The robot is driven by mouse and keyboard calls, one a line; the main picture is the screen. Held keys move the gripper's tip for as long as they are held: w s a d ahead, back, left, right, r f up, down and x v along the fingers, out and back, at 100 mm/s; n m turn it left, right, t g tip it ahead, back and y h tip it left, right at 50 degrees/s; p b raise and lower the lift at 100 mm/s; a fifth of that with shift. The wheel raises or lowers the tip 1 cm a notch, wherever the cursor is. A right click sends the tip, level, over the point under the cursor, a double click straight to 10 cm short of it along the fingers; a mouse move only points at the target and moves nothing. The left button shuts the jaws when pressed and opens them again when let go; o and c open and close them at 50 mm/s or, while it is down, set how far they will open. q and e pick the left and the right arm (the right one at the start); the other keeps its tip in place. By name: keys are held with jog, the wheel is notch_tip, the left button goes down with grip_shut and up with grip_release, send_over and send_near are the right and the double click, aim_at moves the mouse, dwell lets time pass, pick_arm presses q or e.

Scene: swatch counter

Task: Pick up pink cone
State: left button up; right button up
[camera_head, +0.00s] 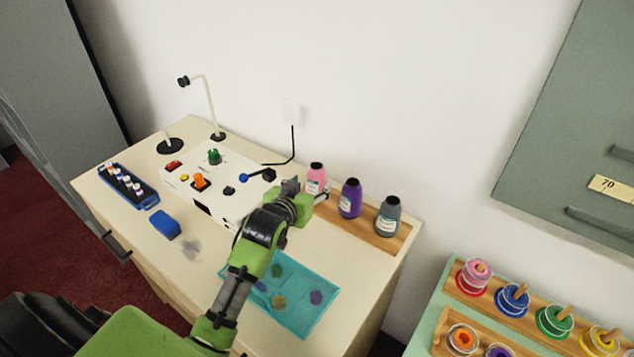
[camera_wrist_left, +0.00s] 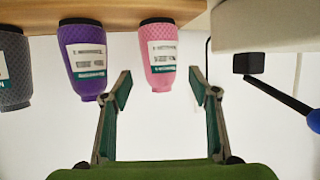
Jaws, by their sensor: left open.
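The pink cone (camera_head: 316,174) has a dark top and a pale label. It stands at the left end of a wooden rack at the back of the counter. In the left wrist view, where things appear upside down, the pink cone (camera_wrist_left: 160,55) shows between and ahead of the fingertips. My left gripper (camera_head: 308,193) is close in front of it in the head view and partly covers its lower part. In the wrist view my left gripper (camera_wrist_left: 163,88) is open and empty, one finger on each side. I cannot tell the exact gap to the cone.
A purple cone (camera_head: 350,198) and a grey cone (camera_head: 388,216) stand to the right on the wooden rack (camera_head: 403,236). A white control box (camera_head: 225,180) with a lever stands left of the gripper.

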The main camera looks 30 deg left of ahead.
aim_at(314, 181)
pick_arm(q)
jog(key=shift+w+a+f, duration=0.15)
jog(key=shift+w+f, duration=0.1)
jog(key=shift+w, duration=0.6)
jog(key=p+x, duration=0.1)
jog(key=x, duration=0.2)
jog(key=shift+f, duration=0.1)
jog(key=shift+x, duration=0.75)
pick_arm(e)
jog(key=shift+w+a+r, duration=0.2)
jog(key=shift+w+r, duration=0.2)
jog(key=shift+w, duration=0.15)
jog(key=shift+w+a+r, duration=0.2)
jog(key=shift+w+r, duration=0.15)
jog(key=shift+w, duration=0.15)
pick_arm(q)
jog(key=c, duration=1.3)
pick_arm(e)
jog(key=shift+w, duration=0.2)
